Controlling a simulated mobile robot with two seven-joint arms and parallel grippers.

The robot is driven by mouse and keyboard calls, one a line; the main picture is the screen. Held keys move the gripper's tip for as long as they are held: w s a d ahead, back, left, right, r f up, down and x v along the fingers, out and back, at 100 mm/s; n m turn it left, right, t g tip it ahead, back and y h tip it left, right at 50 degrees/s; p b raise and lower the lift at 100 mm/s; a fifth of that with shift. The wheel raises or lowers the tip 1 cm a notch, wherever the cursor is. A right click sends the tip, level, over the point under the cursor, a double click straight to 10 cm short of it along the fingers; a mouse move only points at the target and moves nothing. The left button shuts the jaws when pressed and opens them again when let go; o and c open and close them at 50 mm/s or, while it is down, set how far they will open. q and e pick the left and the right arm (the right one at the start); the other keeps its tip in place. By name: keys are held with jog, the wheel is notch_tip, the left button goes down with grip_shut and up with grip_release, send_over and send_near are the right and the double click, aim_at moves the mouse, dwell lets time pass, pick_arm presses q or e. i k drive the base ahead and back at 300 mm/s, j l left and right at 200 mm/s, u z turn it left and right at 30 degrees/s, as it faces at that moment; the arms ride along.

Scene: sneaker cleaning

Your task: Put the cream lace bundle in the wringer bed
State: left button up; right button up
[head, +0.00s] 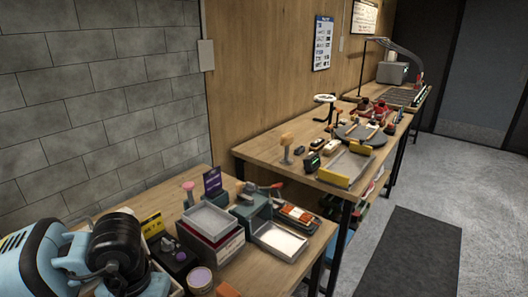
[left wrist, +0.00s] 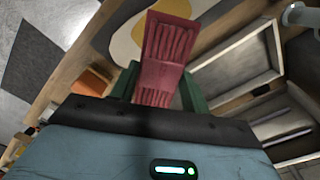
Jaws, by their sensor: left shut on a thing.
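In the left wrist view my left gripper (left wrist: 158,86) has its green fingers shut on a dark pink-red ribbed bundle (left wrist: 168,42) with a band round its middle. The held bundle looks red, not cream. In the head view my left arm is at the lower left and its fingertips are hidden. A teal device with a red-tipped handle (head: 250,212), possibly the wringer, stands on the near bench, with a pale shallow tray (head: 281,241) in front of it. I cannot make out a cream lace bundle for certain. My right gripper is not in view.
A farther bench (head: 262,151) carries several small items. The floor by the dark mat (head: 410,255) is clear.

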aim_at(279, 239)
jog(key=i+z, duration=0.15)
jog(key=z, duration=0.2)
jog(key=i+z, duration=0.2)
jog(key=z, duration=0.2)
jog(key=i+z, duration=0.15)
jog(key=z, duration=0.2)
